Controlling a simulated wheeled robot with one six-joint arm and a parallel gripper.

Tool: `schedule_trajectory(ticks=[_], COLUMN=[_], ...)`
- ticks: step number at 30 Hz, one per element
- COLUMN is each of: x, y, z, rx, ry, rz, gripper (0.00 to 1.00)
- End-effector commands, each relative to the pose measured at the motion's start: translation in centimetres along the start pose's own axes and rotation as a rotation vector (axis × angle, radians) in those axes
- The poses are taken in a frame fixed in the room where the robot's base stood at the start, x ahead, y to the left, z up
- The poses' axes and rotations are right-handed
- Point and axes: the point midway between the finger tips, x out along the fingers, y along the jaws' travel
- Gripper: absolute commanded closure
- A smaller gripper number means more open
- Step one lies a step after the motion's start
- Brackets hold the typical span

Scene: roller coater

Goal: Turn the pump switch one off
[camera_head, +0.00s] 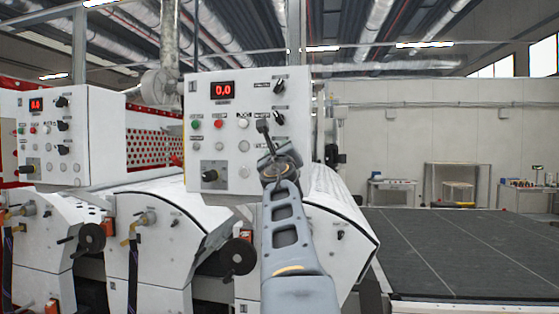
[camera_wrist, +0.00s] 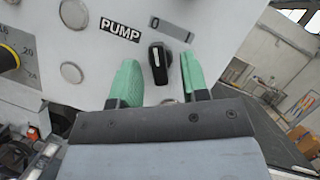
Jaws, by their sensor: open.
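The pump switch (camera_wrist: 160,62) is a black rotary knob on the white panel in the wrist view. A black label reading PUMP (camera_wrist: 120,30) is up and left of it. A grey plate with a 0 (camera_wrist: 170,28) is just above it. The knob's white mark points roughly up in the picture, toward the plate's 0 end. My gripper (camera_wrist: 160,79) is open, with one green finger on each side of the knob's lower part; contact cannot be told. In the head view my gripper (camera_head: 264,128) is at the control panel's lower right, hiding part of it.
The control panel (camera_head: 206,105) has a red 0.0 display (camera_head: 222,90), several buttons and other black knobs (camera_head: 279,87). A second panel (camera_head: 90,115) stands at left. White rollers and covers lie below. A dark conveyor bed (camera_head: 470,250) extends at right.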

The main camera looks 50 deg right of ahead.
Motion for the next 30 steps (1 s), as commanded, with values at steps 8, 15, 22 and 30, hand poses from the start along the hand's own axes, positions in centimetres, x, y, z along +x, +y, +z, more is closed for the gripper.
schedule_trajectory(ticks=[8,15,22,30], x=[-5.0,-9.7,-12.5,-13.5], y=[0.0,-0.1,-0.1,-0.1], z=[-0.1,0.1,0.1,0.0], rx=[0.000,0.000,0.000,0.000], ry=[-0.003,-0.003,-0.002,-0.002], rz=[-0.002,-0.002,-0.002,-0.002], gripper=[0.58,0.58,0.58,0.58])
